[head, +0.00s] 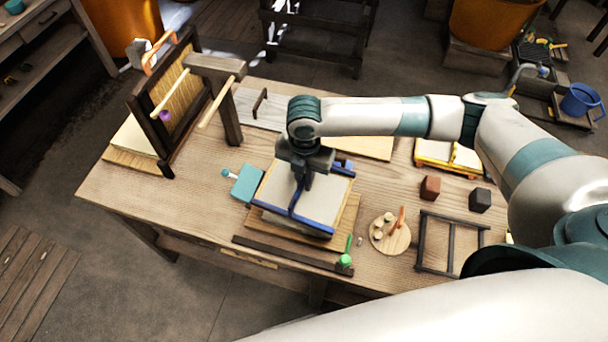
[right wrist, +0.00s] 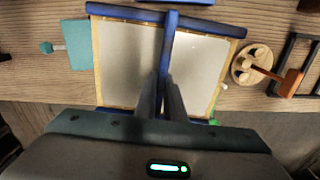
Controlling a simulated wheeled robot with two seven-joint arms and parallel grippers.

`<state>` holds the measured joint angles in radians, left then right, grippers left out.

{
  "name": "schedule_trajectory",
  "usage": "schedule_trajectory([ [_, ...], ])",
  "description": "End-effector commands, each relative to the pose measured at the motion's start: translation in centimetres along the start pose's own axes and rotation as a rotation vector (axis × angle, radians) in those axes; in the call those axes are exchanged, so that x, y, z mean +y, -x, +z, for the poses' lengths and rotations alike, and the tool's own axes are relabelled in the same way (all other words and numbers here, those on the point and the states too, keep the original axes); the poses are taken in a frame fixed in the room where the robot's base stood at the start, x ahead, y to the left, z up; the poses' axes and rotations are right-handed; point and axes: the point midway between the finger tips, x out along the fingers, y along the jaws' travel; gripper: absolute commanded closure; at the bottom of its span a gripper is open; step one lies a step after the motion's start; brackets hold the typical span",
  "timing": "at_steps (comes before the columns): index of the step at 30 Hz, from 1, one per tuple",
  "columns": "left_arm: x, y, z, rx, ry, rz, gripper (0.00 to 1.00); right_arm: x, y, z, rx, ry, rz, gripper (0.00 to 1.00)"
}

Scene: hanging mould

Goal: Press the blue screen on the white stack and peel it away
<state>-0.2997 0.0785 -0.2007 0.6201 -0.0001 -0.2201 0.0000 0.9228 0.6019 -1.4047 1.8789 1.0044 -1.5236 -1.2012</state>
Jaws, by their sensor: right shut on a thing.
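The blue screen (head: 312,227) is a blue-barred frame with a pale sheet area, lying over the white stack (head: 285,226) on a wooden board (head: 346,222). Only the stack's edge shows below the screen. My right gripper (head: 303,184) points down over the screen's middle and is shut on its blue middle bar. In the right wrist view the bar (right wrist: 170,50) runs down between the fingers (right wrist: 163,105). Whether the screen touches the stack everywhere, I cannot tell. My left gripper is not in view.
A teal block (head: 246,184) stands close left of the screen. A dark upright frame (head: 160,110) stands at the table's left. A dark strip (head: 290,256) lies in front.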

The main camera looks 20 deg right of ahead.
Motion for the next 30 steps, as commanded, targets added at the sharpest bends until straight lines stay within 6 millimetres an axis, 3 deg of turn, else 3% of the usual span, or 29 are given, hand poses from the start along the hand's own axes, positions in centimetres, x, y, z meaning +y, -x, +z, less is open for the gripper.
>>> schedule_trajectory([
  [6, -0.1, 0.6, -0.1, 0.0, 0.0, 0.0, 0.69, 0.1, -0.3, -0.2, -0.001, 0.099, -0.003, 1.0],
  [18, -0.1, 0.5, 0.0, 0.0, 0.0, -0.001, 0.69, 0.1, -0.4, -0.2, -0.001, 0.103, -0.002, 1.0],
  [30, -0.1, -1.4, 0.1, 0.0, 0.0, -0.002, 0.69, 0.1, -2.6, -0.2, -0.001, 0.102, -0.003, 1.0],
])
